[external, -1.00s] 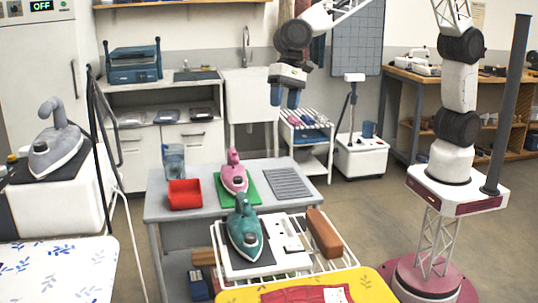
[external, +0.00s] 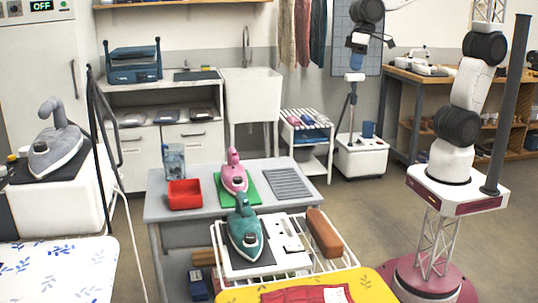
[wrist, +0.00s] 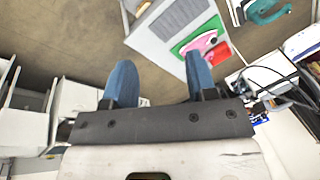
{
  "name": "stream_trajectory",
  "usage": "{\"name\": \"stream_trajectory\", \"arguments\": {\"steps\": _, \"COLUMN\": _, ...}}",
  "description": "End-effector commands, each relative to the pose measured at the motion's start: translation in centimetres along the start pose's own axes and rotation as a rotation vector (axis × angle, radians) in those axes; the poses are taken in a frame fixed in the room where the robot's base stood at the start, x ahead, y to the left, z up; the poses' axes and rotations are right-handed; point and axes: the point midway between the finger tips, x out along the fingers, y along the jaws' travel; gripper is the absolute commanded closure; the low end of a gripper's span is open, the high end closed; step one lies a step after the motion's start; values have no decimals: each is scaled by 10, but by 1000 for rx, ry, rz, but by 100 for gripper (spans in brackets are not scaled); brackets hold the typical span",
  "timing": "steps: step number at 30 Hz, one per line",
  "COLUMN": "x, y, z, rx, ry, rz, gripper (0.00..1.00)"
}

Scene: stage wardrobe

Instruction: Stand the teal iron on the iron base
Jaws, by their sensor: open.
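The teal iron (external: 245,235) rests on a dark pad on a white base unit (external: 291,259), which sits on a white wire rack. Part of a teal thing, likely this iron (wrist: 266,10), shows at the top right of the wrist view. My gripper (external: 357,58) is high behind and right of the iron, well away from it. I cannot tell for certain which unit is the iron base.
A pink iron (external: 234,175) is on a green mat (external: 250,193) on the grey table (external: 160,207), near a red tray (external: 185,195) and a clear jug (external: 174,160). A brown block (external: 323,234) lies on the rack. A grey iron (external: 56,145) stands at left.

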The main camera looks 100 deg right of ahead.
Motion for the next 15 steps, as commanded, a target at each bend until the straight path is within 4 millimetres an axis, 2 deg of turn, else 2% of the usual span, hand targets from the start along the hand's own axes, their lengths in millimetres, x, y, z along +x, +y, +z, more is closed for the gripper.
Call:
{"name": "stream_trajectory", "arguments": {"steps": 1, "x": -5, "y": 13, "z": 11, "rx": -27, "ry": 7, "rz": 5, "gripper": 48}}
{"name": "stream_trajectory", "arguments": {"steps": 7, "x": -15, "y": 60, "z": 52, "rx": -158, "ry": 24, "rz": 38, "gripper": 48}}
{"name": "stream_trajectory", "arguments": {"steps": 15, "x": -20, "y": 121, "z": 111, "rx": -332, "ry": 39, "rz": 88, "gripper": 48}}
